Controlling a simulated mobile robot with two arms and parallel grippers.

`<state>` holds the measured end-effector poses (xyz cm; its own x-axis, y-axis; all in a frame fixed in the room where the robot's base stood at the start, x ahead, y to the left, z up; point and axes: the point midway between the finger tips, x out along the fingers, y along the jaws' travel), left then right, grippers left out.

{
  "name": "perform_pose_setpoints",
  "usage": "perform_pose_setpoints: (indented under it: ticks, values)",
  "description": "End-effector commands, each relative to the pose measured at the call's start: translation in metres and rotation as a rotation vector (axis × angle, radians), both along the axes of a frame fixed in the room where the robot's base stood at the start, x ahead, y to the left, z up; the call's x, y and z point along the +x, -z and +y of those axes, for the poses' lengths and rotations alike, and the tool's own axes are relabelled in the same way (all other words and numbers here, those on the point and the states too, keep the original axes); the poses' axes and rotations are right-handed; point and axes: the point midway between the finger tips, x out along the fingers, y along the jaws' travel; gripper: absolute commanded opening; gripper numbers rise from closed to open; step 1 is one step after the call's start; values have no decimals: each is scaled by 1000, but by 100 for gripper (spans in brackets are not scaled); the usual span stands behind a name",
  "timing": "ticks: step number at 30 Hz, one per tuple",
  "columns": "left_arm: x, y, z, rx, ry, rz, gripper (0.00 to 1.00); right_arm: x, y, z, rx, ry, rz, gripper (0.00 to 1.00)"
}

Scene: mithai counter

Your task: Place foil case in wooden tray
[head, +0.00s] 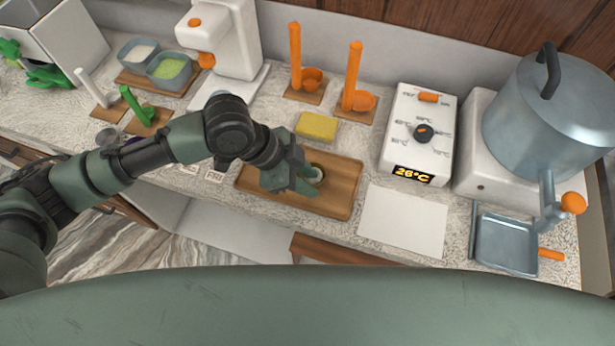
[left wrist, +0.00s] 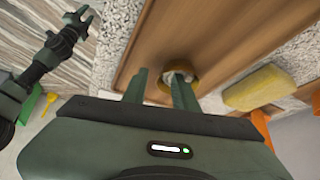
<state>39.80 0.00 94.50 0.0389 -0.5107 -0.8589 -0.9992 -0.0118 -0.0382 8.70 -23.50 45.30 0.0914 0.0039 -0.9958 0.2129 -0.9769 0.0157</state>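The foil case (head: 318,171) is a small round cup with a gold rim and a pale inside. It appears to sit on the wooden tray (head: 340,203), near the tray's middle in the head view. My left gripper (head: 309,182) is low over the tray beside the case. In the left wrist view its fingers (left wrist: 161,80) are apart. One finger overlaps the foil case (left wrist: 193,70) and hides part of it; I cannot tell whether they touch. My right gripper (left wrist: 78,18) shows in the left wrist view, away from the tray, with spread, empty fingers.
A yellow sponge (head: 317,127) lies just behind the tray. A white sheet (head: 403,220) lies to its right, below a temperature box (head: 418,135). A large pot (head: 550,100) and a square pan (head: 507,244) stand farther right. Orange ladles (head: 352,80) stand behind.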

Motion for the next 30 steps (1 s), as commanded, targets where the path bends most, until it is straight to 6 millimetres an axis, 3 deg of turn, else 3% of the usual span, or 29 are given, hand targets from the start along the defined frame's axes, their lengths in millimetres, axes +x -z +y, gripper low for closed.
perform_pose_setpoints:
  ticks: [5,18,30]
  values:
    - [1,-16,10,-1,-2,-3,28,0,3,0,0,0,0,36]
    - [-2,-90,54,0,-2,-3,28,0,11,-1,-1,0,0,36]
    - [-4,-104,61,0,0,0,28,0,11,-1,-1,0,0,36]
